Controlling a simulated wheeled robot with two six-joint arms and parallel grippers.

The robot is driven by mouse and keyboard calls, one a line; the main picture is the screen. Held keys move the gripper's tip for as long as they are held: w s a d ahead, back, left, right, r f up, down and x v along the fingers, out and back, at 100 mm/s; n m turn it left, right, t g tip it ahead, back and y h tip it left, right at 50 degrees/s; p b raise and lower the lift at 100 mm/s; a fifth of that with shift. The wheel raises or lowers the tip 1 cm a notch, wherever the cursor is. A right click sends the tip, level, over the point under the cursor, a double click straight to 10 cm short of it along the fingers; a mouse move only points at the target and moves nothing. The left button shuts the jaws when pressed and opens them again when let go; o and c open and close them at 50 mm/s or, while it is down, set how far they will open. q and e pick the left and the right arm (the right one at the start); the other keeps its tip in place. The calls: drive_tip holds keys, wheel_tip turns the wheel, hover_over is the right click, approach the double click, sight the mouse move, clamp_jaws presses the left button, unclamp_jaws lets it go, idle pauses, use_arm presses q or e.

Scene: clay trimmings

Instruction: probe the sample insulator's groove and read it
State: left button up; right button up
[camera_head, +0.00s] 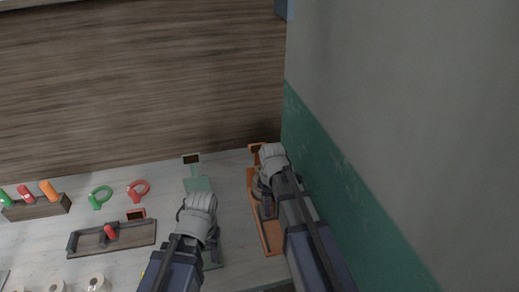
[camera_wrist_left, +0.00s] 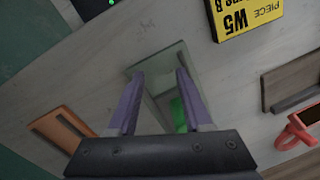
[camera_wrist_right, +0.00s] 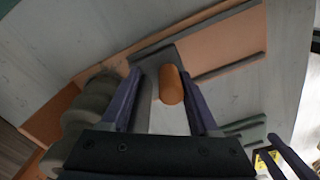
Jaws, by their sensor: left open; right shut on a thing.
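The grey ribbed insulator (camera_wrist_right: 88,112) lies on the orange stand (camera_wrist_right: 215,50) in the right wrist view, left of my right fingers. In the head view the orange stand (camera_head: 272,238) is partly hidden by my right arm. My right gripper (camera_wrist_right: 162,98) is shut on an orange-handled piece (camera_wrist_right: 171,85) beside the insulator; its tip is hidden. My right gripper (camera_head: 266,207) also shows in the head view. My left gripper (camera_wrist_left: 157,95) is open and empty above a grey-green stand (camera_wrist_left: 160,57). A bright green piece (camera_wrist_left: 178,115) shows between its fingers. The groove and any reading are not legible.
A rack (camera_head: 38,208) with green, red and orange handles stands left. Green (camera_head: 99,197) and red (camera_head: 138,190) rings, a dark tray (camera_head: 140,235) and pale rolls (camera_head: 96,283) lie nearby. A yellow "PIECE W5" label (camera_wrist_left: 246,14) shows. A wall (camera_head: 345,165) bounds the right.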

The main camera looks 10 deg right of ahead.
sight(272, 229)
drive_tip(key=shift+a, duration=0.35)
drive_tip(key=c, duration=0.4)
drive_tip(key=shift+o, duration=0.2)
drive_tip(key=shift+s, duration=0.1)
drive_tip(key=shift+s, duration=2.55)
drive_tip(key=shift+s+d, duration=0.1)
drive_tip(key=shift+s, duration=0.45)
drive_tip(key=o, duration=0.8)
use_arm(q)
drive_tip(key=shift+a, duration=0.15)
use_arm(e)
drive_tip(key=o, duration=0.6)
use_arm(q)
wheel_tip(272, 229, up, 7)
drive_tip(key=p, duration=0.7)
use_arm(e)
wheel_tip(272, 229, up, 7)
